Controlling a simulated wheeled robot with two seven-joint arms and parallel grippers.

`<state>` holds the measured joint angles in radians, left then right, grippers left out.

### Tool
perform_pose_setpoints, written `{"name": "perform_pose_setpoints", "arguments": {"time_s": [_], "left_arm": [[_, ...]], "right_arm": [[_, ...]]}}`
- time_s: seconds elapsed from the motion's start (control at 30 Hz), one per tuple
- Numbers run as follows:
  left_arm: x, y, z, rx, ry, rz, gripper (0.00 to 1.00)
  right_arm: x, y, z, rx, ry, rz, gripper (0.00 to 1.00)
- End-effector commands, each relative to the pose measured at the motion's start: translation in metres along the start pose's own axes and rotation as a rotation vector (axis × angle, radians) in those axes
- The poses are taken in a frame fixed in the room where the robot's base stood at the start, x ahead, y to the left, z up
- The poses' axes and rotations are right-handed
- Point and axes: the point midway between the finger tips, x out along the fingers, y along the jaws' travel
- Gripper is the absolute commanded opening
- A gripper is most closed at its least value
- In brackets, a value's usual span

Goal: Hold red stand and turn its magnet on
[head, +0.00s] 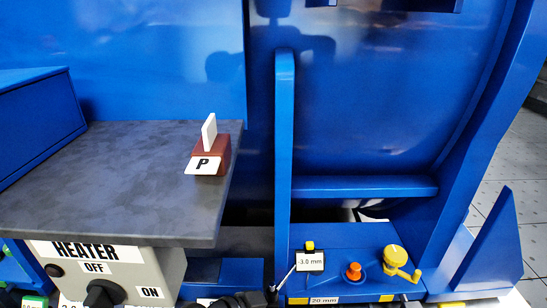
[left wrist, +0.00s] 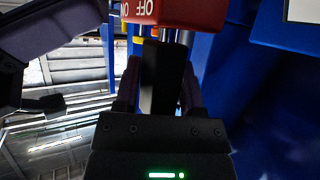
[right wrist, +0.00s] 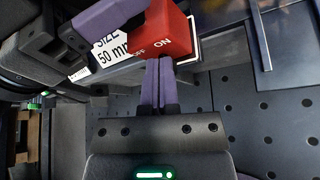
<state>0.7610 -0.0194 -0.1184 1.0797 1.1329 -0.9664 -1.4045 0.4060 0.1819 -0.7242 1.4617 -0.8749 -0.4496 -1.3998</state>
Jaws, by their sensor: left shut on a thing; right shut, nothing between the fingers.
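The red stand (left wrist: 175,12) is a red block with OFF and ON lettering, at the top of the left wrist view. It also shows in the right wrist view (right wrist: 168,32). My left gripper (left wrist: 160,62) is shut on a dark upright part just below the block, seemingly part of the stand. One of its purple fingers (right wrist: 110,22) crosses the block's left side in the right wrist view. My right gripper (right wrist: 157,66) is shut and empty, its tips close to the block's lettered face; I cannot tell if they touch. The magnet's switch is not clearly seen.
In the head view, a dark table (head: 120,180) bears a brown block (head: 212,160) marked P. A heater box (head: 120,265) sits below. A blue frame (head: 284,140) stands at centre, with an orange knob (head: 353,271) and yellow crank (head: 396,258) on its base.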

Motion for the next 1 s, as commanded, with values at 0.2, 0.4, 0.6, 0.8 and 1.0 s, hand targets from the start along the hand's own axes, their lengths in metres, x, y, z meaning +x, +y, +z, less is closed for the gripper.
{"name": "perform_pose_setpoints", "arguments": {"time_s": [0.2,0.4,0.6,0.8,1.0], "left_arm": [[0.0,0.0,0.0,-0.001,0.001,0.0,0.0],[0.0,0.0,0.0,-0.001,0.001,0.0,0.0],[0.0,0.0,0.0,-0.001,0.001,0.001,0.0],[0.0,0.0,0.0,-0.001,0.0,0.001,0.0],[0.0,0.0,0.0,-0.001,0.0,0.0,0.87]], "right_arm": [[-0.018,0.0,-0.007,0.001,0.002,0.0,0.0],[-0.046,0.0,-0.022,0.001,0.001,0.0,0.0],[-0.054,0.0,-0.025,0.0,-0.002,0.0,0.0],[-0.054,0.0,-0.025,0.0,-0.002,0.0,0.0],[-0.054,0.0,-0.025,0.0,-0.003,0.0,0.0]]}}
